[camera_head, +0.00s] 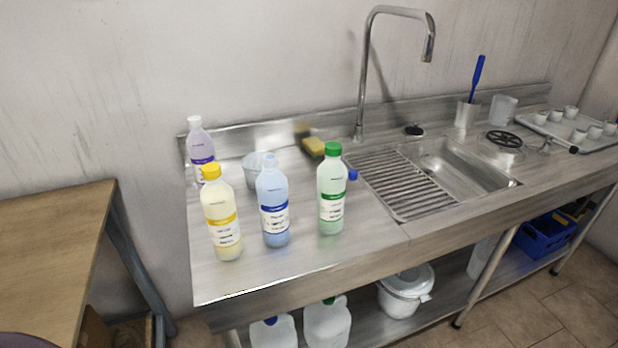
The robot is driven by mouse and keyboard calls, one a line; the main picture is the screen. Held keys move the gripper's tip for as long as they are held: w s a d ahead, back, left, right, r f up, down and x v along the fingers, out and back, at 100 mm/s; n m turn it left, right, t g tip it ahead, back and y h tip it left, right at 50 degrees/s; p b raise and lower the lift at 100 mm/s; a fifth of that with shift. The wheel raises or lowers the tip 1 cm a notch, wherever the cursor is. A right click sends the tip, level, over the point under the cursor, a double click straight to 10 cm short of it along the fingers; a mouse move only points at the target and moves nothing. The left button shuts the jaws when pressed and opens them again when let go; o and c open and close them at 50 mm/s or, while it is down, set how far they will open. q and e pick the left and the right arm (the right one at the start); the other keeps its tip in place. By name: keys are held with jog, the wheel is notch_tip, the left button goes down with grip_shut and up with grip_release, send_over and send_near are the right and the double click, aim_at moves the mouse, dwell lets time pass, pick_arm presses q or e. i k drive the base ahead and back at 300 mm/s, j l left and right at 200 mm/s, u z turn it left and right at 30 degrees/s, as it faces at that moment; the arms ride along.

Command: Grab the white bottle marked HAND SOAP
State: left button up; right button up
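Several bottles stand upright on the steel counter (290,285). A pale cream bottle with a yellow cap and yellow label band (221,214) is at front left. A pale blue bottle with a blue label band (273,205) stands to its right. A pale green bottle with a green cap (331,190) is further right. A pale lilac bottle with a white cap and purple band (199,148) stands behind, partly hidden by the yellow-capped one. The label print is too small to read, so I cannot tell which is marked HAND SOAP. Neither gripper is in view.
A small pale container (252,168) and a yellow sponge (314,147) are behind the bottles. A sink (465,172) with a tall faucet (365,75) is to the right. A wooden table (55,245) is at left. The counter's front left is clear.

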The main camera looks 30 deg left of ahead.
aim_at(272, 184)
jog(key=k+l+u, duration=0.1)
jog(key=u, duration=0.6)
